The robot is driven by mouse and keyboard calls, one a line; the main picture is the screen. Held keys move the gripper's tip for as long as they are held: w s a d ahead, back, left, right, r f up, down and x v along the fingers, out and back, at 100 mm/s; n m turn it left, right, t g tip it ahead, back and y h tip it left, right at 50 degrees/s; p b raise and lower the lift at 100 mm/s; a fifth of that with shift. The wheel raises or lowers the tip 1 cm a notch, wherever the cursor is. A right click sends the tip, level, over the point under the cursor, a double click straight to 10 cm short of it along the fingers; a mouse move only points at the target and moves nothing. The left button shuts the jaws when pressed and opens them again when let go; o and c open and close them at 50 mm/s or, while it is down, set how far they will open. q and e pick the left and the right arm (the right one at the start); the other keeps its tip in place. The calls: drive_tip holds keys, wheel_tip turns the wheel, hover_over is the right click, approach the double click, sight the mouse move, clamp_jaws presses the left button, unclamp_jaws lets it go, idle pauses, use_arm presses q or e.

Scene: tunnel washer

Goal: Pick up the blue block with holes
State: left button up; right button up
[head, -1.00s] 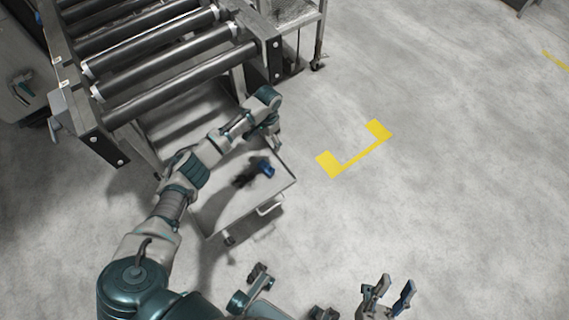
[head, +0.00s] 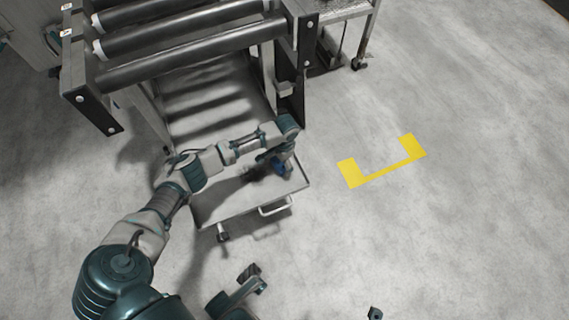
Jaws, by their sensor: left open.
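The blue block (head: 279,168) is on the flat top of a small grey cart (head: 212,208), near its right end. It is small and partly covered by my left gripper, so its holes cannot be made out. My left gripper (head: 281,161) reaches in from the left and points down, open, right over the block. Whether its fingers touch the block cannot be told.
A roller conveyor (head: 190,67) on a metal frame stands behind the cart at upper left. Another wheeled metal frame (head: 345,12) is at the top. A yellow floor marking (head: 385,173) lies right of the cart. The floor there is clear.

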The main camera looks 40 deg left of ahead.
use_arm(q)
drive_tip(key=shift+f, duration=0.8)
drive_tip(key=shift+r, duration=0.35)
drive_tip(key=c, duration=1.2)
